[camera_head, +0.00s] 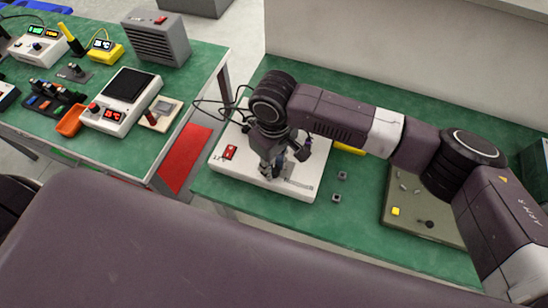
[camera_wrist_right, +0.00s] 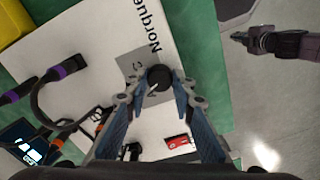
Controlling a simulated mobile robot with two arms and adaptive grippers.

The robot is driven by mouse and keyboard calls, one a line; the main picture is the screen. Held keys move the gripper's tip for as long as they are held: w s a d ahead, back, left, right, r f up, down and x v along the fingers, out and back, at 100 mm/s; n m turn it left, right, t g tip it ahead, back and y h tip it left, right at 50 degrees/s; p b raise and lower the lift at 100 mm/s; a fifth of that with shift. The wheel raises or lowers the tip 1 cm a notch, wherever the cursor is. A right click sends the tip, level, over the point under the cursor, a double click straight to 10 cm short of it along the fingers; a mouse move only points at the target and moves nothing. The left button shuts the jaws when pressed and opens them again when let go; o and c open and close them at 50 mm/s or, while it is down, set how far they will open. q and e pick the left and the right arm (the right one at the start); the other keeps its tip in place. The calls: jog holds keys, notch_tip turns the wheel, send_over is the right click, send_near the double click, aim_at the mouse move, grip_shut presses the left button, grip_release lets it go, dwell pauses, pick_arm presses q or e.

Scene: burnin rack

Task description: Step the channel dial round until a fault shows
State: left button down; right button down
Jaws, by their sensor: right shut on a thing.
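The channel dial (camera_wrist_right: 158,76) is a round black knob with a light pointer line, on a grey plate of a white unit (camera_wrist_right: 105,45). In the wrist view the pointer slants to the lower left. My right gripper (camera_wrist_right: 158,86) is shut on the dial, with a blue finger on either side. In the head view the right gripper (camera_head: 272,168) reaches down onto the white unit (camera_head: 305,192) and hides the dial. What seems to be my left gripper (camera_wrist_right: 243,40) shows small over the floor; its jaws are unclear. A small dark display (camera_wrist_right: 24,144) is partly lit, its reading illegible.
A red switch (camera_head: 229,152) sits on the unit's left part. Cables with purple-banded plugs (camera_wrist_right: 60,72) stand close to the right gripper. Two small grey blocks (camera_head: 337,197) lie right of the unit. Another green bench (camera_head: 100,150) with instruments stands left, across a gap.

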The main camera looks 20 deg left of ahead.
aim_at(274, 169)
jog(key=m+p, duration=0.2)
jog(key=p, duration=0.1)
jog(key=shift+r+m, duration=0.25)
jog(key=shift+m, duration=0.15)
jog(key=shift+f+m+p, duration=0.1)
jog(key=shift+m+p, duration=0.5)
jog(key=shift+p, duration=0.1)
jog(key=shift+w, duration=0.1)
jog(key=c, duration=1.6)
grip_release()
jog(key=shift+f, duration=0.1)
notch_tip(274, 169, up, 12)
